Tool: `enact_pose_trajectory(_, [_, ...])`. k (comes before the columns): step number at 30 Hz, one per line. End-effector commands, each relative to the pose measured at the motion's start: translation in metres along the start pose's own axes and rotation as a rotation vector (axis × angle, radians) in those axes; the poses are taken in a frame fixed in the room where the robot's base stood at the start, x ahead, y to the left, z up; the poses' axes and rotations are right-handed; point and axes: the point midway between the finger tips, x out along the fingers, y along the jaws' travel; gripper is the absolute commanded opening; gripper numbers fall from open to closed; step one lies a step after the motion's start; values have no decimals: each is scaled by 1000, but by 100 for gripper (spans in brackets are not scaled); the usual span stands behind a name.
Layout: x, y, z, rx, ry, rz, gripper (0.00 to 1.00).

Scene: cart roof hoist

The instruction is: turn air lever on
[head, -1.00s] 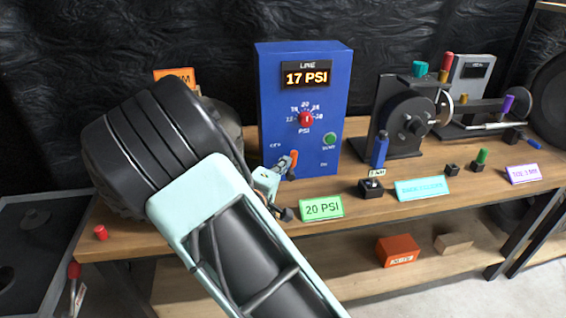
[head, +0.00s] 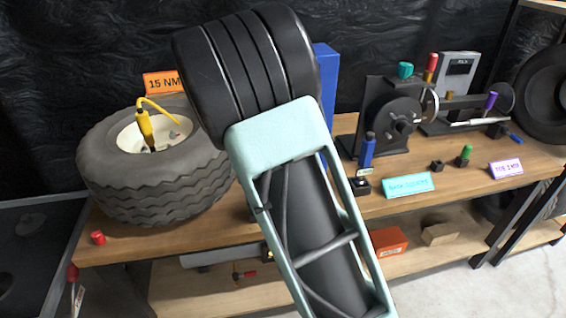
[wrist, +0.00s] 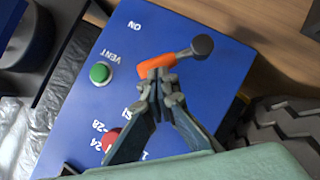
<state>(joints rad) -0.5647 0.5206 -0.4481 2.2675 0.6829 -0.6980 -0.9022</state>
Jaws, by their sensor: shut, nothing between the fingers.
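The air lever (wrist: 157,69) shows in the wrist view on the blue panel (wrist: 65,120). It has an orange part, and a short grey stem with a dark round knob (wrist: 202,45) at its upper right. White "ON" lettering stands on the panel above the lever. My gripper (wrist: 160,78) is shut and empty, its fingertips right at the orange part. I cannot tell whether they touch it. In the head view my arm hides the gripper, the lever and most of the blue panel (head: 329,80); only its right edge shows.
A green VENT button (wrist: 100,73) and a red dial (wrist: 110,138) are on the panel near my fingers. In the head view a tyre (head: 150,195) with a yellow tool (head: 145,125) lies left on the wooden bench (head: 440,172). A black-disc fixture (head: 390,120) stands right.

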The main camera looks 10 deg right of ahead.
Motion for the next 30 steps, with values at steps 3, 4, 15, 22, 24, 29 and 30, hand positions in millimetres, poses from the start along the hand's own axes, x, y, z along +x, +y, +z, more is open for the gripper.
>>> enact_pose_trajectory(3, [6, 4, 9, 91, -1, -53, 0])
enact_pose_trajectory(4, [7, 5, 10, 111, 0, -66, 0])
enact_pose_trajectory(15, [12, 6, 18, 241, 1, -161, 0])
enact_pose_trajectory(22, [14, 7, 19, 239, 2, -159, 0])
enact_pose_trajectory(24, [14, 8, 20, 239, 2, -158, 0])
enact_pose_trajectory(29, [14, 8, 20, 239, 2, -158, 0])
enact_pose_trajectory(30, [14, 8, 20, 239, 2, -157, 0])
